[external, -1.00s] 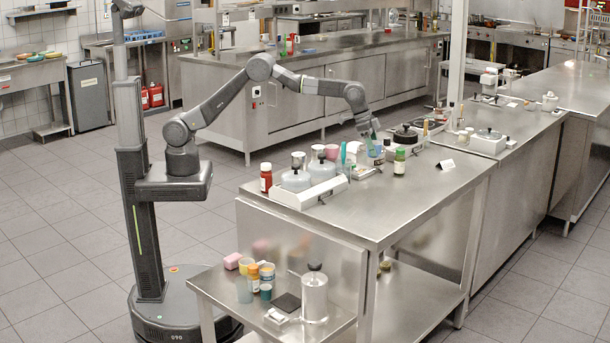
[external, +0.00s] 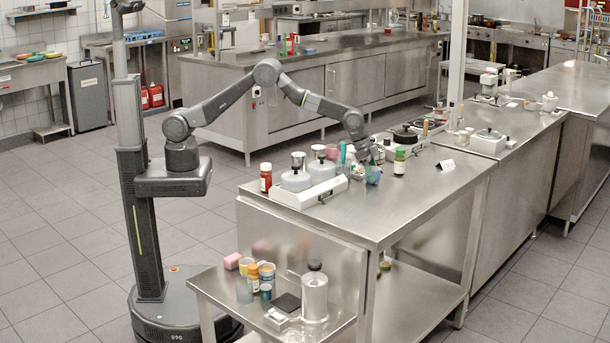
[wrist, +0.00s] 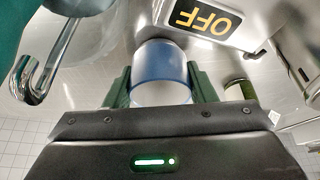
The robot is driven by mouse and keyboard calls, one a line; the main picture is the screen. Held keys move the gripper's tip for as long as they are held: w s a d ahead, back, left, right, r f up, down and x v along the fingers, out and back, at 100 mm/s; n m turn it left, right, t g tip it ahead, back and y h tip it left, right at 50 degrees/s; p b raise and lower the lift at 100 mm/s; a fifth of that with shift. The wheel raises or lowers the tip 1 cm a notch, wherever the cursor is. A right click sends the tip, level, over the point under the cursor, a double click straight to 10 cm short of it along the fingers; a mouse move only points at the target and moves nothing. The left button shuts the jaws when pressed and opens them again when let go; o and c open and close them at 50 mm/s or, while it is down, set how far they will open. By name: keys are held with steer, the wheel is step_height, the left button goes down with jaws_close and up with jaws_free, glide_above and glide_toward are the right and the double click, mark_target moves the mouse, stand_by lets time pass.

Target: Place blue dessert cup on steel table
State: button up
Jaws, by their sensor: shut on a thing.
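The blue dessert cup (wrist: 160,60) sits between the two green fingers of my gripper (wrist: 159,84) in the wrist view, and the gripper is shut on it. In the external view the cup (external: 373,178) shows as a small blue patch below my gripper (external: 368,166), partly hidden by it. They are at the steel table (external: 385,215), right of the white double-pot unit. I cannot tell whether the cup touches the table top or is slightly above it.
The table's front right is clear.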

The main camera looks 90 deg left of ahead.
steer(key=shift+f, duration=0.15)
steer(key=o, duration=1)
steer(key=b+v, duration=0.3)
steer(key=v, duration=0.9)
